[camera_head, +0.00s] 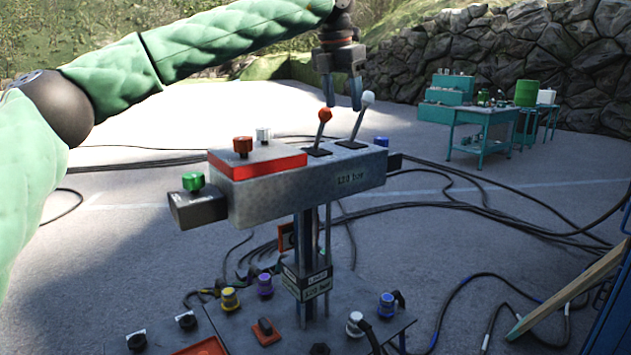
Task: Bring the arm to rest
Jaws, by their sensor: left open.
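My left arm, in a green padded sleeve, comes in from the left and reaches across the top of the head view. My left gripper (342,92) points down with its two dark fingers apart and nothing between them. It hangs above and behind the grey control box (290,195). Its fingertips show close to the red-knobbed lever (322,128) and the white-knobbed lever (361,116); I cannot tell whether they touch. Both levers stand up from slots on the box top. My right gripper does not show.
The box stands on a post above a panel (255,318) with coloured connectors. A red button (242,146) and a green knob (193,182) stick up at its left. Black cables (480,205) cross the ground. A teal table (484,118) stands far back right. A wooden plank (570,292) leans at right.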

